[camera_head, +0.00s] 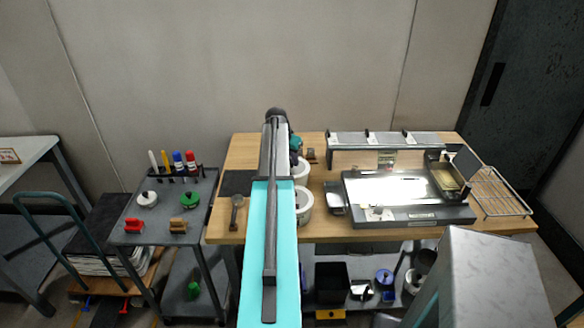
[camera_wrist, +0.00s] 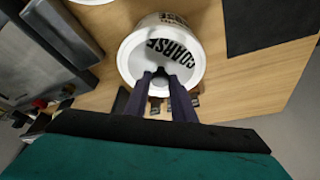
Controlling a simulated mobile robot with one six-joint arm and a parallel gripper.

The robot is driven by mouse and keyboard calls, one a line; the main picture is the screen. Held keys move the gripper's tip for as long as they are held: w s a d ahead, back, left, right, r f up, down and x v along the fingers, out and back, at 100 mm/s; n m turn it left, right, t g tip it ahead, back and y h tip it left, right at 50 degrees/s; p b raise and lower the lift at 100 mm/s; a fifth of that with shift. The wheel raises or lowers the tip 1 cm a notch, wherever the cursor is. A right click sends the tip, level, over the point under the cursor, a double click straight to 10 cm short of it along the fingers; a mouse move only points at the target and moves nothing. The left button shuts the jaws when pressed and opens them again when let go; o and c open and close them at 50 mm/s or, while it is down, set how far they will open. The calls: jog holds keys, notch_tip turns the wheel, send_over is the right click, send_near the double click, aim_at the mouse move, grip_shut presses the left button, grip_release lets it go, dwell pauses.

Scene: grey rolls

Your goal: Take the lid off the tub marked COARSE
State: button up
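In the wrist view the white round tub marked COARSE (camera_wrist: 128,62) stands on the wooden table with its lid (camera_wrist: 145,50) on. Bold black lettering shows upside down on the lid. A small grey knob (camera_wrist: 160,73) is between the two dark fingertips of my gripper (camera_wrist: 164,78). The fingers are parted, one on each side of the knob; I cannot tell whether they touch it. In the head view my arm hides the gripper and part of a white tub (camera_head: 301,172), which seems to be this one.
Another white tub (camera_head: 305,199) stands closer to me on the table (camera_head: 330,232). A lit grey light box (camera_head: 410,212) lies to the right, with a wire rack (camera_head: 500,192) beyond. A dark mat (camera_head: 236,182) lies left of my arm. A grey cart (camera_head: 165,230) stands left of the table.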

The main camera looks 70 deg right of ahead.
aim_at(291, 162)
grip_shut()
jog(key=shift+r, duration=0.1)
notch_tip(291, 162, up, 10)
jog(key=b, duration=0.3)
dwell(0.4)
dwell(0.5)
